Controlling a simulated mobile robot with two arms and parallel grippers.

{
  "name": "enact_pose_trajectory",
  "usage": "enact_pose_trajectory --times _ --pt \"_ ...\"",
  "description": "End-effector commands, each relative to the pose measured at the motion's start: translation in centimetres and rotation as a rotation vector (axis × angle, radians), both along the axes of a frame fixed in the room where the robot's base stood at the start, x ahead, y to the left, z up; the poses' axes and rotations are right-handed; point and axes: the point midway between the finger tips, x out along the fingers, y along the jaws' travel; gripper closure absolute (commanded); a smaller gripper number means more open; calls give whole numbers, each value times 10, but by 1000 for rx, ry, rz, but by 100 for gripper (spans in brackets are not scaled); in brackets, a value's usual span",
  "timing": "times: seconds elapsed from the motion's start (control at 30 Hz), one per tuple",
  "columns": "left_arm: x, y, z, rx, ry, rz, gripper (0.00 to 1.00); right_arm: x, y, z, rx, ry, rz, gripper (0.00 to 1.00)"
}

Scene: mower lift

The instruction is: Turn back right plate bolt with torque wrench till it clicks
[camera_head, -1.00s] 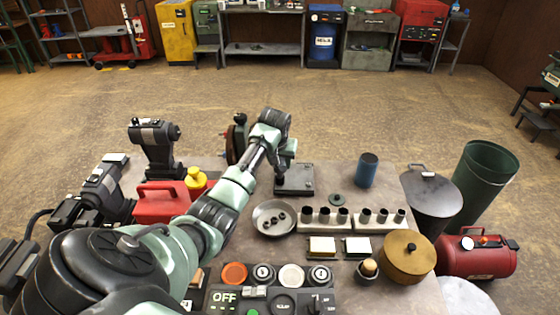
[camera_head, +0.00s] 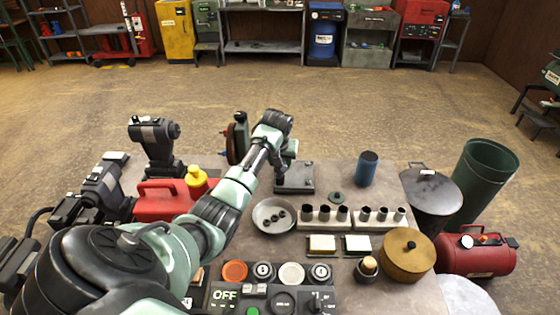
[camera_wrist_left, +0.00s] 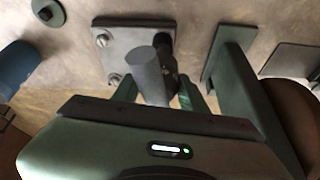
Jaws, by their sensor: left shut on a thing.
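The square grey plate (camera_head: 303,187) lies on the workbench below my left gripper (camera_head: 284,174). In the left wrist view, the plate (camera_wrist_left: 120,42) shows bolt heads at its left corners, one bolt (camera_wrist_left: 102,40) and another bolt (camera_wrist_left: 115,80). My left gripper (camera_wrist_left: 158,92) is shut on a grey cylindrical shaft, which appears to be the torque wrench (camera_wrist_left: 149,70). The wrench stands over the plate's right side in that view. Its lower end and the bolt under it are hidden, so I cannot tell whether they are engaged. My right gripper is not in view.
A round dish (camera_head: 270,226) with small dark parts sits in front of the plate. Socket racks (camera_head: 322,221), a blue cylinder (camera_head: 367,170) and a brass pot (camera_head: 407,262) stand to the right. A red can (camera_head: 160,205) and a grinder (camera_head: 240,140) stand left of the plate.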

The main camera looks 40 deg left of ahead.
Motion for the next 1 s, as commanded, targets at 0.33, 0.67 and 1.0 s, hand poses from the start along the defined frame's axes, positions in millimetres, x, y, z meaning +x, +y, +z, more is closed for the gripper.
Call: enact_pose_trajectory --times 0.33,0.67,1.0 --pt "2 2 4 4 -7 70 36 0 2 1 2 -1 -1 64" --pt "-2 -1 -3 -1 7 68 32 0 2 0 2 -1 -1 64" --pt "-12 -10 36 3 -7 67 32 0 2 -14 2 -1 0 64"
